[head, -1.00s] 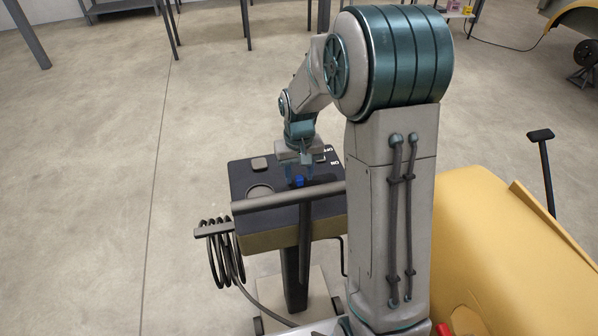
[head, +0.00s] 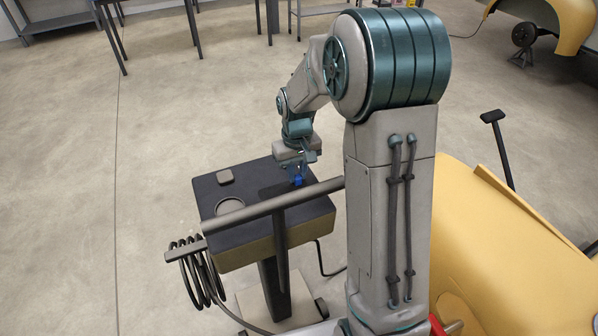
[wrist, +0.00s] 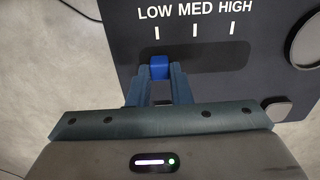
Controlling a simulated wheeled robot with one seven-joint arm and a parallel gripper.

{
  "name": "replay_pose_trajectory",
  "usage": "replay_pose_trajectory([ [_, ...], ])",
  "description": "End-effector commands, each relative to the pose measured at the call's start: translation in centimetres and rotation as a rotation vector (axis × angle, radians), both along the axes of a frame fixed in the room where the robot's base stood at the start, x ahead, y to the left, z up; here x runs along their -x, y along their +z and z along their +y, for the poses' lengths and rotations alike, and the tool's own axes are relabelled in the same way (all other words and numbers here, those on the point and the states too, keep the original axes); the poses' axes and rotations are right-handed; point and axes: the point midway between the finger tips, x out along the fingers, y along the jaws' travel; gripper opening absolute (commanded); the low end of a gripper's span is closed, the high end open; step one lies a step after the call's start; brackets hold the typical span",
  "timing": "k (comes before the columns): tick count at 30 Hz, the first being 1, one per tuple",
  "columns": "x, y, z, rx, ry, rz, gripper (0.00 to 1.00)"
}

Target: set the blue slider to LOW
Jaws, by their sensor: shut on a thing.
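The blue slider (wrist: 159,67) sits in its slot under the LOW mark (wrist: 157,33) in the wrist view. The MED and HIGH marks lie to its right. My gripper (wrist: 161,74) is shut on the slider, with one finger on each side. In the head view the blue slider (head: 298,182) shows near the right edge of the dark control box (head: 240,235), with my gripper (head: 298,174) on it from above. The lower ends of the fingers are small there.
A grey bar (head: 270,206) crosses in front of the box top. A round dial (head: 229,206) and a square button (head: 225,177) are on the box. A coiled cable (head: 200,275) hangs at its left. A yellow body (head: 490,240) stands at right.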

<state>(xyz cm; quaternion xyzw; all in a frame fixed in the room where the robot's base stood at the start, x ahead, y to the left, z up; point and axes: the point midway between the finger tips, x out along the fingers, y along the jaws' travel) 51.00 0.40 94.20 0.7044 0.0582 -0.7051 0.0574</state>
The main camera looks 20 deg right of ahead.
Motion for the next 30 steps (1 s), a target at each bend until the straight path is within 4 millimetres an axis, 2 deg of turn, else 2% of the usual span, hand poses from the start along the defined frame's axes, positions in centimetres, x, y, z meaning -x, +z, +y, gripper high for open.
replay_pose_trajectory([
  [6,-0.1,0.1,-0.5,0.004,-0.003,-0.004,0.00],
  [7,-0.1,0.1,-0.6,0.004,-0.004,-0.004,0.21],
  [9,-0.1,0.1,-0.6,0.004,-0.004,-0.004,0.40],
  [20,-0.1,0.5,-0.4,0.003,-0.002,-0.002,0.40],
  [26,-0.1,3.5,-0.4,0.003,-0.004,-0.007,0.40],
  [30,-0.2,6.9,-0.5,0.004,-0.004,-0.009,0.40],
])
